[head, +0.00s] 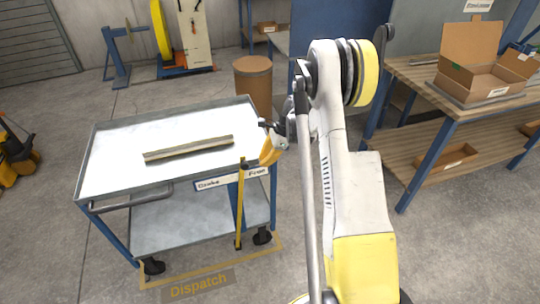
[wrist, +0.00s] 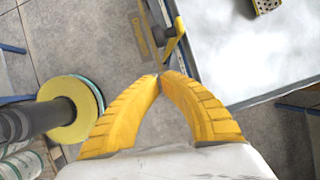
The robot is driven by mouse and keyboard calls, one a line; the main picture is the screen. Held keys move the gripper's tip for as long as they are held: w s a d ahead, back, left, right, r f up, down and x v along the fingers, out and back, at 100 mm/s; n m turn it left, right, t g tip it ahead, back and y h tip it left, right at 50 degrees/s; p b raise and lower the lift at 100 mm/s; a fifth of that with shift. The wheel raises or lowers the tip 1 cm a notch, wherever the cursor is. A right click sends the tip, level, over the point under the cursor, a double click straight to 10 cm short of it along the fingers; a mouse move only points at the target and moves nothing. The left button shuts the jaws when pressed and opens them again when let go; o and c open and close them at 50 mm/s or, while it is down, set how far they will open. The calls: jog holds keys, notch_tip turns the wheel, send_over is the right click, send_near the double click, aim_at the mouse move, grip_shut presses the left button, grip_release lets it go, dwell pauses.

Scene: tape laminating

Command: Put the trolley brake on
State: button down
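The trolley (head: 110,165) is a grey metal cart with blue legs and dark castors. A yellow lever (head: 239,215) stands nearly upright at its near side, in front of a white plate (head: 208,184) with words at its left and right ends; the right one seems to read "Free". The lever is nearer the right word. My gripper (head: 268,158) is just right of the lever's top, by the trolley's right corner. In the wrist view its yellow fingers (wrist: 160,76) meet at the tips, with nothing visible between them. The yellow lever (wrist: 173,42) shows just beyond the tips, apparently apart.
A long bar (head: 190,149) lies on the trolley top. A brown drum (head: 253,80) stands behind the trolley. A wooden workbench (head: 465,110) with an open carton (head: 480,75) is at the right. A yellow floor outline marked "Dispatch" (head: 199,285) lies under the trolley.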

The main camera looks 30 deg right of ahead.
jog(key=shift+w+a+f+b, duration=0.15)
jog(key=shift+w+a, duration=0.1)
jog(key=shift+a, duration=0.3)
jog(key=shift+w+a+f+b, duration=0.15)
jog(key=shift+w+a+f, duration=0.05)
jog(key=shift+a, duration=0.3)
jog(key=shift+w+a+f+b, duration=0.15)
jog(key=shift+w+a, duration=0.1)
jog(key=shift+a, duration=0.3)
jog(key=w+a+g+h, duration=0.1)
jog(key=w+a+h, duration=0.2)
jog(key=a, duration=0.8)
jog(key=shift+r, duration=0.45)
jog(key=shift+w+a, duration=0.1)
jog(key=s+d+r+p, duration=0.1)
jog(key=d+r+p, duration=0.1)
jog(key=r, duration=0.4)
jog(key=s+d+r+p, duration=0.2)
jog(key=r, duration=0.4)
jog(key=shift+d+p, duration=0.35)
